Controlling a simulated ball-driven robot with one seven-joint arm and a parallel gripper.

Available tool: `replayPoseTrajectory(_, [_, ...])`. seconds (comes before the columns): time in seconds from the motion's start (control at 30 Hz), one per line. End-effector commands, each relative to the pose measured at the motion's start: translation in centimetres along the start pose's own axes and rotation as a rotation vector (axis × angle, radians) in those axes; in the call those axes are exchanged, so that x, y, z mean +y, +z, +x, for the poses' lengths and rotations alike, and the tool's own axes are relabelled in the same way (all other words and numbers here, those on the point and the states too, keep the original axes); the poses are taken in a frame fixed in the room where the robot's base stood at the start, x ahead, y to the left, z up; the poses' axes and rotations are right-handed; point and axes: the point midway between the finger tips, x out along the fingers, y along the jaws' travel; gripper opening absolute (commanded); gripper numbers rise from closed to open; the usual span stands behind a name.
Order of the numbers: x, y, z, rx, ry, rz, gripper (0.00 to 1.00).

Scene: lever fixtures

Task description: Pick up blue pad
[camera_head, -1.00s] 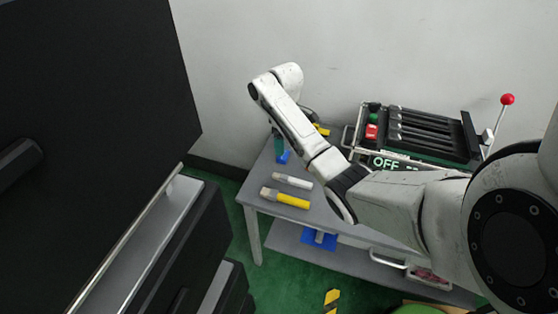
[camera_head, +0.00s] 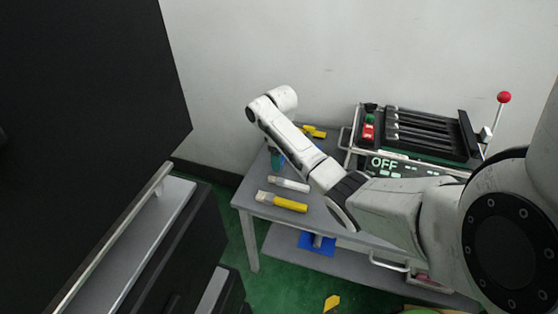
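A blue pad (camera_head: 318,244) lies on the lower shelf of the grey table, with a grey upright piece in front of or on it. A small teal and blue item (camera_head: 277,160) stands on the tabletop, partly hidden behind my forearm; I cannot tell what it is. My arm reaches in from the right over the table, with its wrist above the table's back left. My gripper does not show; the wrist and forearm hide whatever is beyond them.
The grey table (camera_head: 245,198) bears a yellow-handled tool (camera_head: 287,204), a white-handled tool (camera_head: 290,184) and a yellow item (camera_head: 315,132). A black lever fixture (camera_head: 420,133) with a red-knobbed lever (camera_head: 503,98) stands right. A black cabinet (camera_head: 150,255) is at left. Green floor lies between.

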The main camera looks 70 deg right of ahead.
Motion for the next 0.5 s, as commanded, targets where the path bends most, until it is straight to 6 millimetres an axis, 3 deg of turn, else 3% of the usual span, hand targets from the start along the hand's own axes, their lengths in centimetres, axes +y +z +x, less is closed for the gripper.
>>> replayPoseTrajectory(0.07, [-0.01, 0.0, 0.0, 0.0, 0.0, 0.0, 0.66])
replayPoseTrajectory(0.5, [-0.01, -0.01, -0.01, 0.0, 0.0, 0.0, 0.24])
